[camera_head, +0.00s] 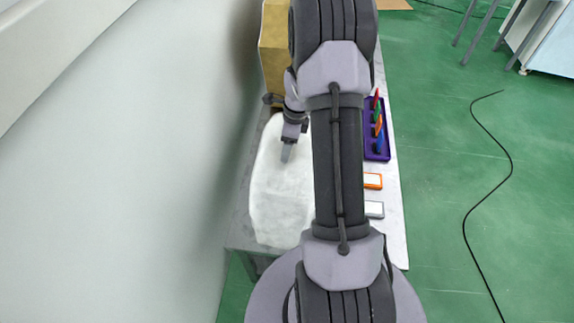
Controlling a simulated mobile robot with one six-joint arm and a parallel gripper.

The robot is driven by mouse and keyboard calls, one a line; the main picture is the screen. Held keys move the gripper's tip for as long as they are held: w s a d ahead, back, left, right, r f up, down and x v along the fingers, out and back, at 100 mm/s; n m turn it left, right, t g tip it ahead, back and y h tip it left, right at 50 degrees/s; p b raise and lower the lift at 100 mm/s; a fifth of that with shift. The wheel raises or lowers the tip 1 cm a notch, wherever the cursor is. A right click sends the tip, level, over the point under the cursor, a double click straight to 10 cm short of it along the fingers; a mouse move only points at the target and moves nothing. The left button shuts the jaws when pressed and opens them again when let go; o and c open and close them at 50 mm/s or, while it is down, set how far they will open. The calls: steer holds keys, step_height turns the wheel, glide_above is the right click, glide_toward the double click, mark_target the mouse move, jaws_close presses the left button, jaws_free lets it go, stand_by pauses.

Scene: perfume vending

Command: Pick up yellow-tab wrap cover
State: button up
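I cannot make out a yellow tab in this view. A white, rounded, sheet-like piece (278,205) lies on the left part of the table; I cannot tell if it is the wrap cover. My gripper (287,154) points down over the upper part of this white piece. Its fingers overlap in this view, so open or shut does not show, and I see nothing held in it. I cannot tell if the tips touch the white surface. My arm hides the middle of the table.
A tan-gold box (273,55) stands at the table's far end. A purple rack (371,149) with several coloured upright pieces is at right. An orange-edged block (372,181) and a grey-edged block (374,209) lie nearer. A white wall (120,170) borders the left.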

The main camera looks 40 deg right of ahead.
jaws_close()
steer(key=shift+r, duration=0.15)
